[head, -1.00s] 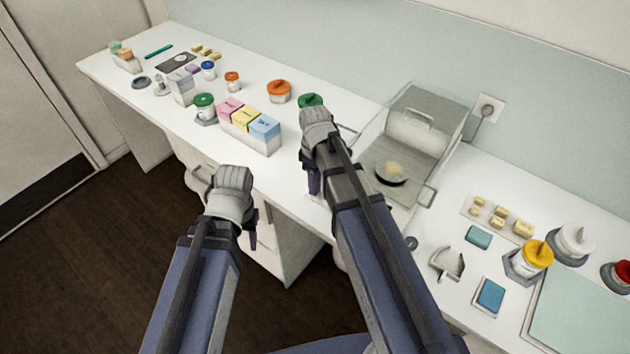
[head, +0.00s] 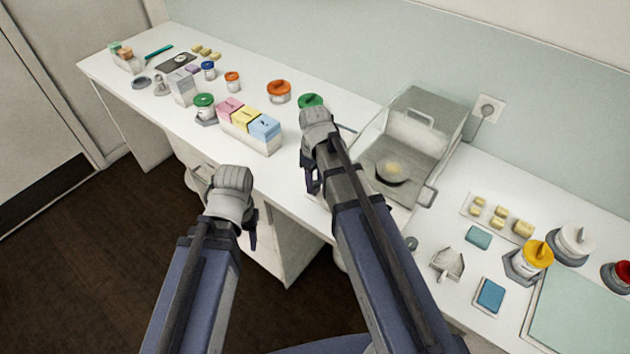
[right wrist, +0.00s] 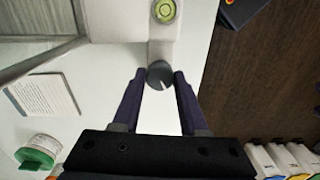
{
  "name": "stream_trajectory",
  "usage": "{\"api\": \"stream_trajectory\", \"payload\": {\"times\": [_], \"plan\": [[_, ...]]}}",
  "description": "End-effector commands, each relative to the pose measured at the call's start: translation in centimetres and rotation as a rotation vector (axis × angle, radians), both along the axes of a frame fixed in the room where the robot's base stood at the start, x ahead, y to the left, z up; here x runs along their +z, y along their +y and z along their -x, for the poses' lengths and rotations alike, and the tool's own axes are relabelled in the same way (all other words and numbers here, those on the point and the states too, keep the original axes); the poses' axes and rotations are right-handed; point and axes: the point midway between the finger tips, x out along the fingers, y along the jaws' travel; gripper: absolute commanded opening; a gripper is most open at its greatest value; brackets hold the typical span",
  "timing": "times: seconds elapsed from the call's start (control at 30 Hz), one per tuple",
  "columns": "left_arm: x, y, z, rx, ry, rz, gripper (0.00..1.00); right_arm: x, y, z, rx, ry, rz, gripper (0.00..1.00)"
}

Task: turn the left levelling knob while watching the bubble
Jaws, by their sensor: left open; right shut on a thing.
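The left levelling knob (right wrist: 160,74) is a dark round knob with a pale pointer line, at the balance's front corner. The round yellow-green bubble level (right wrist: 164,11) lies just beyond it in the right wrist view; the bubble shows near its middle, though small. My right gripper (right wrist: 160,76) is shut on the knob, one finger on each side. In the head view my right gripper (head: 313,187) hangs at the balance's left front corner and hides the knob. My left gripper (head: 253,238) is open and empty, in front of the counter edge, apart from everything.
The balance chamber (head: 415,145) holds a dark pan (head: 391,173) with pale powder. Another dark knob (head: 411,243) sits at its right front. A box of pink, yellow and blue packs (head: 248,138) stands to the left.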

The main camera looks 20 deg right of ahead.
Motion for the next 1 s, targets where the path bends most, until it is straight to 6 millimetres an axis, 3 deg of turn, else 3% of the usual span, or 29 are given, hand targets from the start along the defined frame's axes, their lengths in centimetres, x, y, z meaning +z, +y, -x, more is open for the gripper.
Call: {"api": "stream_trajectory", "payload": {"times": [0.27, 0.3, 0.53, 1.0], "plan": [[-0.01, 0.0, 0.0, 0.0, 0.0, 0.0, 0.5, -0.01, 0.0, 0.01, -0.003, 0.0, 0.0, 0.0], [-0.01, 0.0, 0.0, 0.0, 0.0, 0.0, 0.5, -0.01, 0.0, 0.01, -0.003, 0.0, 0.0, 0.47], [-0.01, 0.0, 0.0, 0.0, 0.0, 0.0, 0.5, -0.01, 0.0, 0.0, -0.002, 0.0, 0.0, 0.73], [0.92, 0.0, 0.0, 0.0, 0.0, 0.0, 0.5, 0.91, 0.0, 0.0, -0.001, 0.0, 0.0, 0.73]]}}
